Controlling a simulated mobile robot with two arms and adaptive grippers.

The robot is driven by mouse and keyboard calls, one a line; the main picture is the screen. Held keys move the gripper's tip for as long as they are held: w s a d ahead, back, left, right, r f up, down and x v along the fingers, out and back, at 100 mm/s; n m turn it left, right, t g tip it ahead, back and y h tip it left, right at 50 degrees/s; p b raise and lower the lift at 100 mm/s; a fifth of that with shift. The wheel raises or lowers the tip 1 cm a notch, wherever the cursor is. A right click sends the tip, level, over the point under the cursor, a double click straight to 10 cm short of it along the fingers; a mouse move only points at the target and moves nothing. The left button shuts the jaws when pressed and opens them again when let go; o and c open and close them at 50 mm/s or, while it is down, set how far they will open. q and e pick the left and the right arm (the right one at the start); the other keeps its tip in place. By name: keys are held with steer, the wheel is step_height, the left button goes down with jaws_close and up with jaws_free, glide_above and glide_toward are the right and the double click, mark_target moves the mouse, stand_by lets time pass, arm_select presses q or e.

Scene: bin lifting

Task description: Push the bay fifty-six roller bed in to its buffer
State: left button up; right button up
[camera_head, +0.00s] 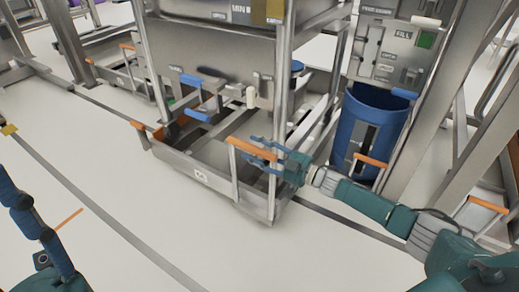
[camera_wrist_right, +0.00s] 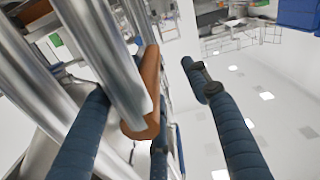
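The roller bed (camera_head: 197,171) is a low grey metal frame under the tall hopper stand, with a small number plate on its front that is too small to read surely. An orange-topped handle (camera_head: 248,149) stands at its near right corner; the orange grip (camera_wrist_right: 148,90) also shows in the right wrist view. My right gripper (camera_head: 262,150) is at this handle, its blue fingers spread. In the right wrist view the grip lies between the fingers, and the right-hand finger stands clear of it. Dark blue jointed parts of my left gripper or arm (camera_head: 38,232) show at the left edge.
A blue drum (camera_head: 366,128) stands right of the bed beside a steel post and control panel (camera_head: 390,50). Another orange handle (camera_head: 148,127) is at the bed's left corner. Dark strips (camera_head: 100,210) cross the pale floor, which is open in front.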

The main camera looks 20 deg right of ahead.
steer(key=shift+s+a+f, duration=0.5)
steer(key=shift+a+f, duration=0.15)
steer(key=shift+w+d, duration=0.2)
steer(key=v, duration=1.2)
steer(key=shift+r, duration=0.15)
